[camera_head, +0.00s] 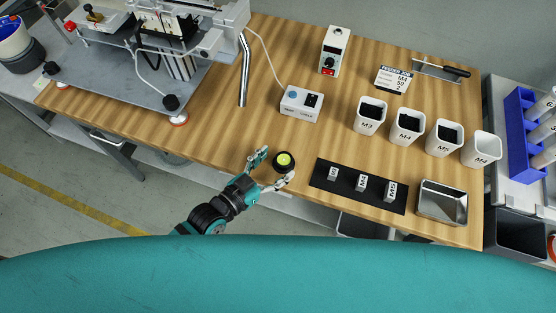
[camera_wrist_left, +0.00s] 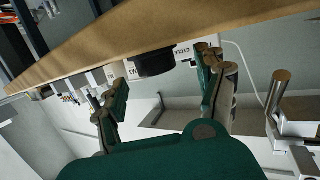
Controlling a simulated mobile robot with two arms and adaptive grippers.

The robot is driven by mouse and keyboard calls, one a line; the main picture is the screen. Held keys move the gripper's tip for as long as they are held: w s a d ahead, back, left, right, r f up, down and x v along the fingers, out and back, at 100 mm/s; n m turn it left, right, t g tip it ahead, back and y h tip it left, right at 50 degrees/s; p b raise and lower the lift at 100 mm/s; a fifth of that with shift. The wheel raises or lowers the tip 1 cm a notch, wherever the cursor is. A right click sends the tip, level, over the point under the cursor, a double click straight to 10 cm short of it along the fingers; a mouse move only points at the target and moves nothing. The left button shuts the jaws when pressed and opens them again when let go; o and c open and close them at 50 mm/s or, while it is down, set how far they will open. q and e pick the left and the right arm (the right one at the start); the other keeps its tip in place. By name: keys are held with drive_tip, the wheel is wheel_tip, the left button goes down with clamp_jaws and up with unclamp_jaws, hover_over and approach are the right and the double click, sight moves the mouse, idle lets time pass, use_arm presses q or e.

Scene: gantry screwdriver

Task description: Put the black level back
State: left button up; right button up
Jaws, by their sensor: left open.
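The black level (camera_head: 284,161) is a small round black puck with a yellow-green bubble face. It sits upright on the wooden table near the front edge. My left gripper (camera_head: 272,169) is open, with one finger behind and to the left of the level and the other in front of it. In the left wrist view, which looks upside down, the black level (camera_wrist_left: 155,63) shows as a dark cylinder beyond and between the spread fingers of the left gripper (camera_wrist_left: 162,82). There appear to be gaps between level and fingers. My right gripper is in neither view.
A black strip (camera_head: 318,176) with small labelled blocks lies right of the level, then a metal tray (camera_head: 442,202). White cups (camera_head: 370,115) stand behind. A white box with a button (camera_head: 301,104) is behind the level. A gantry machine (camera_head: 130,75) stands at the left. Wood left of the level is clear.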

use_arm(q)
drive_tip(key=v, duration=1)
drive_tip(key=shift+s, duration=0.15)
drive_tip(key=shift+a, duration=0.1)
drive_tip(key=s+a+f+n+g+y, duration=0.1)
drive_tip(key=a+f+y, duration=0.3)
drive_tip(key=f, duration=0.6)
drive_tip(key=s+a+f+n+g+y, duration=0.15)
drive_tip(key=a+f, duration=0.35)
drive_tip(key=f, duration=0.5)
drive_tip(key=s+a+f+n+g+y, duration=0.1)
drive_tip(key=s+a+f+g+y, duration=0.3)
drive_tip(key=f, duration=0.6)
drive_tip(key=s+a+f+n+g, duration=0.1)
drive_tip(key=s+f+g, duration=0.1)
drive_tip(key=s+f, duration=0.4)
drive_tip(key=s+f+n+g, duration=0.1)
drive_tip(key=s+f, duration=0.5)
drive_tip(key=s, duration=0.6)
drive_tip(key=shift+s+a+f+g+y, duration=0.25)
drive_tip(key=shift+a+f+g+y, duration=0.15)
drive_tip(key=shift+g, duration=0.25)
